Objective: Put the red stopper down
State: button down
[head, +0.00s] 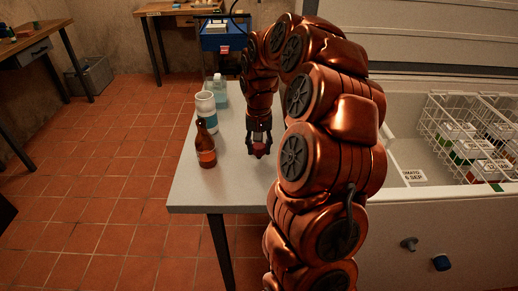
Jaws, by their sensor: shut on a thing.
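My gripper (259,151) points down over the pale grey table (235,192). It is shut on the red stopper (259,149), a small dark red piece between the fingertips. The stopper is partly hidden by the fingers. It is close to the table top; I cannot tell whether it touches it.
A brown bottle (206,148), a white jar with a blue band (206,108) and pale teal containers (219,89) stand at the table's left side. The table's front is clear. At right, an open white chest (420,210) holds wire baskets (437,125) of labelled jars.

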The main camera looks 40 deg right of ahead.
jog(key=shift+f, duration=0.65)
jog(key=shift+f, duration=0.15)
jog(key=c, duration=0.6)
grip_release()
jog(key=shift+c, duration=0.2)
